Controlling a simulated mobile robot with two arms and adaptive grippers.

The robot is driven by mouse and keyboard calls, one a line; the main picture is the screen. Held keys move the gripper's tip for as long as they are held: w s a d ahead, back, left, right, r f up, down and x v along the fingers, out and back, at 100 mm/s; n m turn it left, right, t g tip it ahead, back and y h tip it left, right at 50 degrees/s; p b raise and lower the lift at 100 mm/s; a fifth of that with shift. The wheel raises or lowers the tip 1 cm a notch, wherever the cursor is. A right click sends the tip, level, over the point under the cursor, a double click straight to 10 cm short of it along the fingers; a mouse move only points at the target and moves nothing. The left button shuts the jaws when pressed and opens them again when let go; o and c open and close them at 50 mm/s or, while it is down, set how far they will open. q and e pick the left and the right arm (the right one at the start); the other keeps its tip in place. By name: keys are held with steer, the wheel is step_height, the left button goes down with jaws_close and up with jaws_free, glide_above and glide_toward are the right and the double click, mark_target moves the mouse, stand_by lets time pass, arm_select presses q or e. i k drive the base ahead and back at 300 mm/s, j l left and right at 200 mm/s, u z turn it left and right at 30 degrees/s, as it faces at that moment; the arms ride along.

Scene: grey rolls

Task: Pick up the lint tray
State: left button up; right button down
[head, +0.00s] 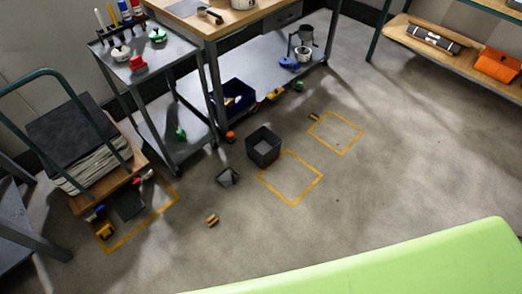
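A small dark open-topped container (228,177) lies on the concrete floor left of the middle. It looks like a shallow tray and may be the lint tray; I cannot tell for sure. A taller dark square bin (263,158) stands upright on the floor just to its right, apart from it. A flat dark piece (128,205) lies at the lower left, by the wooden platform of a cart. Neither of my grippers is in view.
A grey cart (148,68) and a workbench (245,21) stand behind the containers. A trolley with stacked sheets (83,172) is at left. Yellow floor outlines (320,175) and a small wooden block (212,220) are nearby. The right floor is mostly clear.

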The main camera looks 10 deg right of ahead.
mark_target(228, 175)
steer(key=i+l+u, duration=0.1)
steer(key=u, duration=0.3)
steer(key=i+l+u, duration=0.1)
steer(key=u, duration=0.35)
steer(key=l+u, duration=0.25)
steer(key=u, duration=0.15)
steer(key=l+u, duration=0.25)
steer(key=u, duration=0.15)
steer(key=i, duration=0.05)
